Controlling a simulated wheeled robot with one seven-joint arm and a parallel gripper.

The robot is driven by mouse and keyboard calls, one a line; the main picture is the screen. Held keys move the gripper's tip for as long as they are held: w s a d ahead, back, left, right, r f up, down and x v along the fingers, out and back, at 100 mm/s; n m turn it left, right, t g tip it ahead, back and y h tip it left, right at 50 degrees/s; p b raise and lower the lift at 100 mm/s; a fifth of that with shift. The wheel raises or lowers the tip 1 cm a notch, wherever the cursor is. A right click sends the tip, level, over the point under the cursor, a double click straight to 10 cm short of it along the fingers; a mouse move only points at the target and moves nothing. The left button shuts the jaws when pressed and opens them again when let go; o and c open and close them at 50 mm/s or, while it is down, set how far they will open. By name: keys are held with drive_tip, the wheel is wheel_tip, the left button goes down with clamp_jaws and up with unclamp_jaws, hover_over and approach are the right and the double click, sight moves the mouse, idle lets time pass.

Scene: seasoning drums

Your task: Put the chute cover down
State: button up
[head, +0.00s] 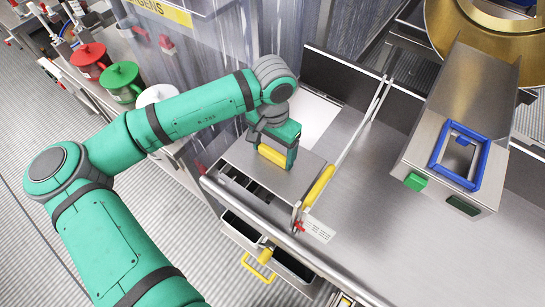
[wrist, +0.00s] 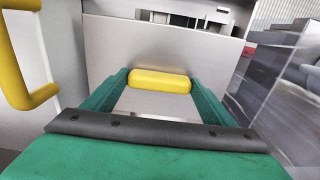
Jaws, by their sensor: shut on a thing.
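The chute cover (head: 250,167) appears as a flat grey metal plate with a yellow grip (head: 271,155), at the middle of the head view. My gripper (head: 282,158) is shut on that yellow grip from above. In the wrist view the yellow grip (wrist: 160,80) lies between my two green fingers, with bare metal below it. The plate lies over or just above a slotted part (head: 240,187) at the counter's near left edge. I cannot tell whether it touches what is beneath.
A yellow-handled bar (head: 319,186) stands right of the plate. A steel chute (head: 450,120) with a blue frame (head: 458,155) is at the right, by a brass drum (head: 485,35). The counter's right front (head: 400,240) is clear.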

sight(272, 153)
drive_tip(key=shift+a+f, duration=0.15)
drive_tip(key=shift+f, duration=1.7)
drive_tip(key=shift+f, duration=0.1)
drive_tip(key=o, duration=1.4)
wheel_tip(272, 153, up, 12)
drive_tip(key=shift+r, duration=0.15)
wheel_tip(272, 153, down, 12)
drive_tip(key=shift+r, duration=1.45)
